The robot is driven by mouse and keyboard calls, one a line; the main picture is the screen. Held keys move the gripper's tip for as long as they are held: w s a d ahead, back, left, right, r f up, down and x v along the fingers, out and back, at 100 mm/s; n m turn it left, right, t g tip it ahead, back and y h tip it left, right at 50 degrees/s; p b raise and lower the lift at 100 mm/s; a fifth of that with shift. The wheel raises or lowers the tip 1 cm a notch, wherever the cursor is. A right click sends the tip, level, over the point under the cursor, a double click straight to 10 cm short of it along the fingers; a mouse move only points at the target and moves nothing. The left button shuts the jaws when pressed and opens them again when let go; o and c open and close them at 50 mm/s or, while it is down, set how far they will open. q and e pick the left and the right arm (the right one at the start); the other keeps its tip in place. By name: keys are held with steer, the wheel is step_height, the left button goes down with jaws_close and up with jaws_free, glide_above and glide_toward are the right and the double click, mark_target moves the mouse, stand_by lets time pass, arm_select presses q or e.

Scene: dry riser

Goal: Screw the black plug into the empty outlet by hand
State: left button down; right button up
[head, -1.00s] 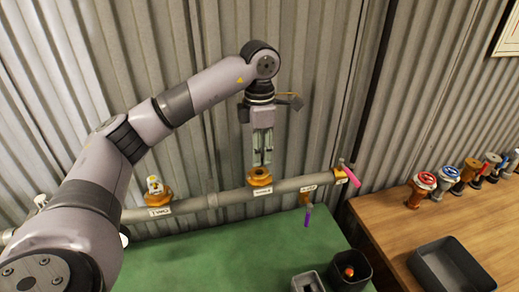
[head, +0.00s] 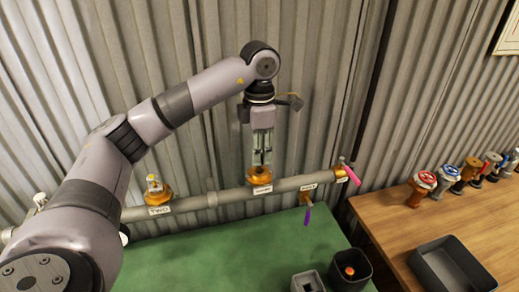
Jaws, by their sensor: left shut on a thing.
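My left gripper (head: 262,164) points straight down at the middle brass outlet (head: 259,174) on the grey pipe (head: 228,197). Its fingers are shut, with their tips right at the outlet's top. A small dark thing, apparently the black plug (head: 262,157), shows between the fingertips. The fingers hide most of it, and I cannot tell how deep it sits in the outlet. My right gripper is not in view.
Another brass outlet (head: 158,196), labelled TWO, has a pale fitting on top. A pink lever (head: 349,172) and a purple lever (head: 307,215) are at the pipe's right. A black bin (head: 365,280) holds an orange-red thing. A grey tray (head: 480,279) lies on the wooden bench.

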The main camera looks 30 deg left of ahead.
arm_select(q)
steer(key=shift+f+b, duration=0.95)
steer(key=shift+f, duration=0.45)
steer(key=m, duration=0.3)
steer(key=shift+m, duration=1.4)
steer(key=shift+m+b, duration=0.4)
steer(key=shift+m, duration=0.8)
steer(key=m, duration=0.3)
steer(key=shift+r, duration=0.1)
